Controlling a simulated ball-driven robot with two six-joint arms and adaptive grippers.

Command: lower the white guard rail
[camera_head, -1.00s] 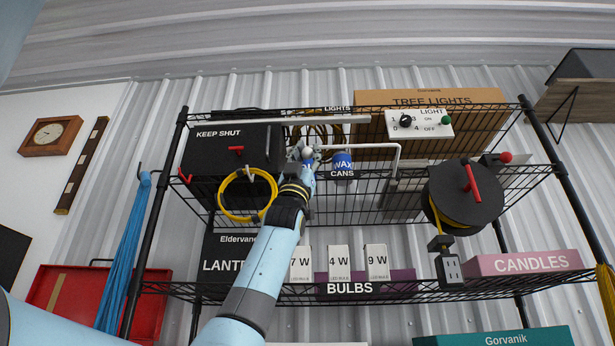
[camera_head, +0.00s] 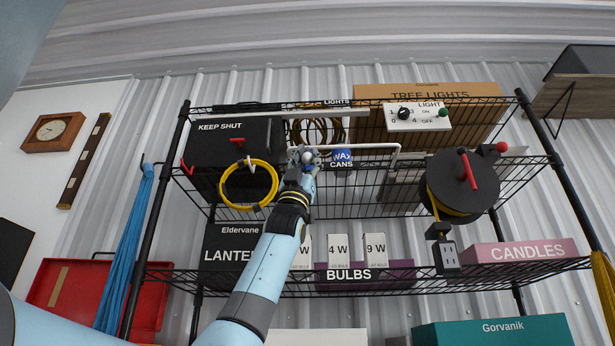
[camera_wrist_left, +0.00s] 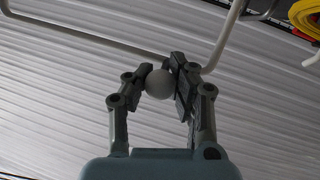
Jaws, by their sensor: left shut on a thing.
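The white guard rail (camera_head: 365,147) is a thin bent rod across the front of the middle shelf. It runs level past the blue wax can (camera_head: 342,156) and bends down at its right end. My left gripper (camera_head: 306,157) is at the rail's left end, shut on a pale round knob. In the left wrist view the knob (camera_wrist_left: 158,84) sits between the fingertips of the left gripper (camera_wrist_left: 160,82), with the white rail (camera_wrist_left: 95,38) behind it. Part of the rail's left end is hidden by the gripper. My right gripper is not in view.
A black cord reel (camera_head: 464,187) with a red handle hangs at right. A white switch panel (camera_head: 417,116) is above the rail. Bulb boxes (camera_head: 338,252) stand below.

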